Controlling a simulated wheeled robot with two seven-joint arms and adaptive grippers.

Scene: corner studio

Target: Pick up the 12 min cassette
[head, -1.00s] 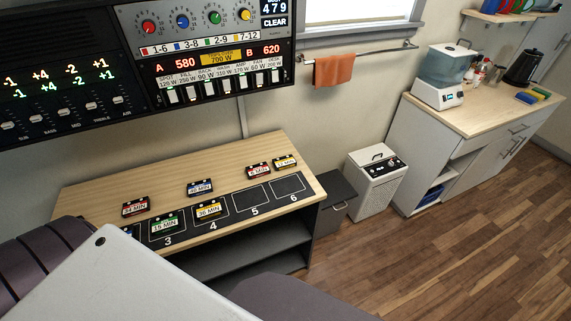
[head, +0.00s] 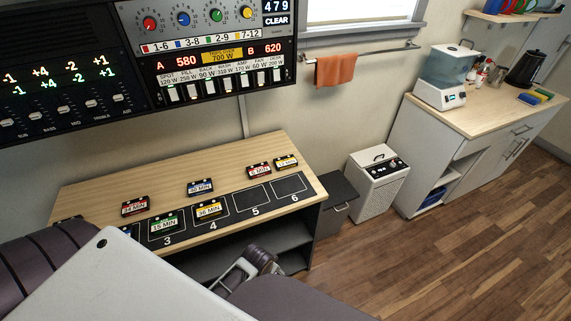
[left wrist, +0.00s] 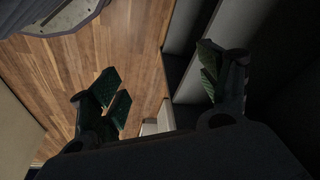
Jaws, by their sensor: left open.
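The 12 min cassette (head: 286,162) is the yellow-labelled one at the far right of the back row on the wooden desk top (head: 130,180); its print is very small. It lies behind the slot marked 6, beside a red-labelled cassette (head: 259,170). My left gripper (left wrist: 160,78) is open and empty in the left wrist view, fingers apart, with floor and dark shelving beyond. In the head view, a grey and purple arm part (head: 250,268) shows low in front of the desk's shelves, well below the cassette; I cannot tell which arm it belongs to.
Other cassettes stand on the desk: red (head: 135,206), blue (head: 200,188), green (head: 163,224) and yellow (head: 209,209). Slots 5 and 6 (head: 289,186) are empty. A control panel (head: 205,50) hangs above. A white appliance (head: 377,185) stands right of the desk. Open floor lies to the right.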

